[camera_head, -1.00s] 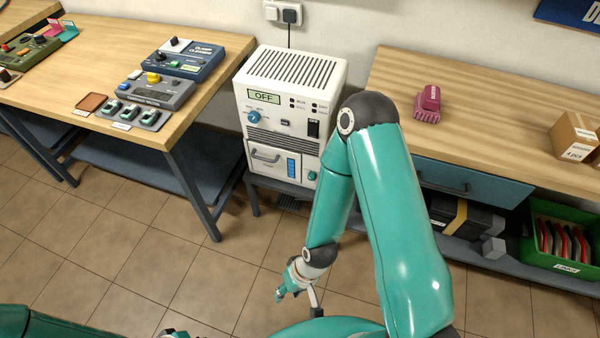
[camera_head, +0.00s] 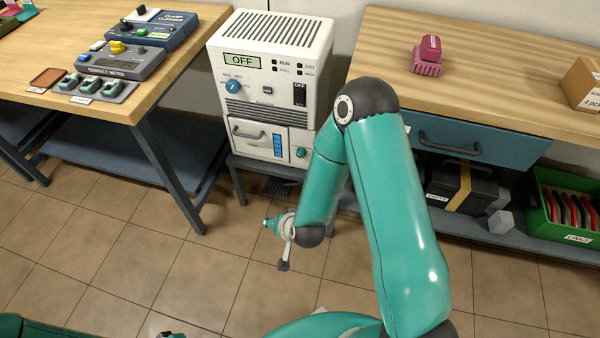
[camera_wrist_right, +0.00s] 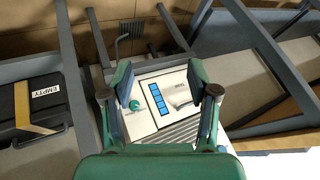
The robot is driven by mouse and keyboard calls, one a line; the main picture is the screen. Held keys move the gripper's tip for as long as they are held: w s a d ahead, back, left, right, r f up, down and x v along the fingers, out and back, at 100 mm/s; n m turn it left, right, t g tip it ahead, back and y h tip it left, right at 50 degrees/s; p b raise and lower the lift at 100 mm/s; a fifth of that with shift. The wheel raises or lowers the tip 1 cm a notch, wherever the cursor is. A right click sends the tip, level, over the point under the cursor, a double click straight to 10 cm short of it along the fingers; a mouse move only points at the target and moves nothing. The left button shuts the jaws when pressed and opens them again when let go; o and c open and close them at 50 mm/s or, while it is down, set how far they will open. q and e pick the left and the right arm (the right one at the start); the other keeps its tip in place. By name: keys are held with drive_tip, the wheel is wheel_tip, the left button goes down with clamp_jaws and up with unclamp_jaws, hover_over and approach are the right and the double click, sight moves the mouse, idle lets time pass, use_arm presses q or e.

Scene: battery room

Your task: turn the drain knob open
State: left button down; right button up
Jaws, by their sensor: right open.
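The white dehumidifier-like unit (camera_head: 266,45) stands between the two benches, its display reading OFF. The small teal drain knob (camera_head: 300,152) is at the lower right of its front, beside a blue level strip (camera_head: 278,147). My right gripper (camera_head: 275,240) is in front of and below the unit, apart from it. In the right wrist view my right gripper (camera_wrist_right: 158,74) is open and empty, and the knob (camera_wrist_right: 136,105) appears between the fingers, close to the left one. My left gripper (camera_head: 170,334) barely shows at the bottom edge; its jaws are cut off.
A drawer handle (camera_head: 249,132) is on the unit's front, left of the level strip. The left bench (camera_head: 60,30) and right bench (camera_head: 480,50) flank the unit. A green crate (camera_head: 545,205) and a dark box (camera_head: 462,190) sit on the right lower shelf. Floor in front is clear.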

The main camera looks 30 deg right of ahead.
drive_tip(key=w+d+f+m+t+h+b, duration=0.3)
drive_tip(key=w+d+f+b, duration=0.1)
drive_tip(key=w+d+b, duration=0.15)
drive_tip(key=m+t+h+b, duration=0.2)
drive_tip(key=m+h+b, duration=0.35)
drive_tip(key=b, duration=0.35)
approach(301, 155)
drive_tip(key=shift+n, duration=0.45)
drive_tip(key=b+x, duration=0.2)
drive_tip(key=x, duration=0.5)
drive_tip(key=shift+w+d+f, duration=0.1)
drive_tip(key=shift+w+f, duration=0.15)
drive_tip(key=shift+f, duration=0.05)
drive_tip(key=shift+b+x, duration=0.3)
drive_tip(key=shift+x, duration=0.5)
use_arm(q)
wheel_tip(301, 155, down, 20)
drive_tip(key=shift+f, duration=0.15)
use_arm(e)
drive_tip(key=shift+r, duration=0.1)
